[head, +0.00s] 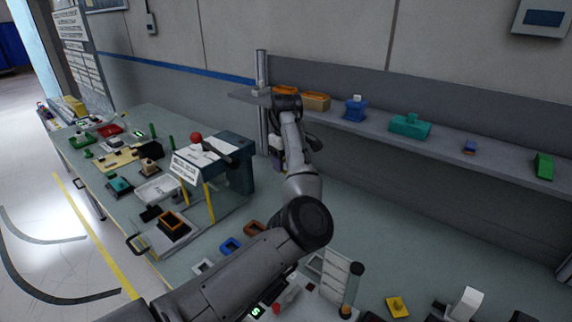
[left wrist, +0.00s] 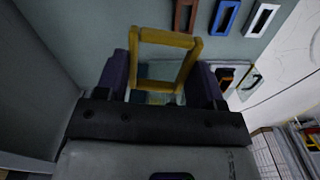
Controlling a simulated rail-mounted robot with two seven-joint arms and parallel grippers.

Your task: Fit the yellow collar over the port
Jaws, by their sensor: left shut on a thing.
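My left gripper (left wrist: 163,72) is shut on the yellow collar (left wrist: 167,38), an open rectangular frame held between the two purple fingers in the left wrist view. Through its opening I see the grey-green table. In the head view my left gripper (head: 277,152) hangs near the wall behind the bench, partly hidden by my arm, and the collar cannot be made out there. I cannot tell for certain which part is the port. A dark block with an orange frame (head: 172,226) sits on a pale tray at the left; it also shows in the left wrist view (left wrist: 226,77). My right gripper is out of view.
Brown (head: 254,228), blue (head: 230,245) and white (head: 203,266) frames lie in a row on the table (head: 370,215). A dark blue stand (head: 236,160) rises left of my gripper. A wall shelf (head: 455,152) with blocks runs behind.

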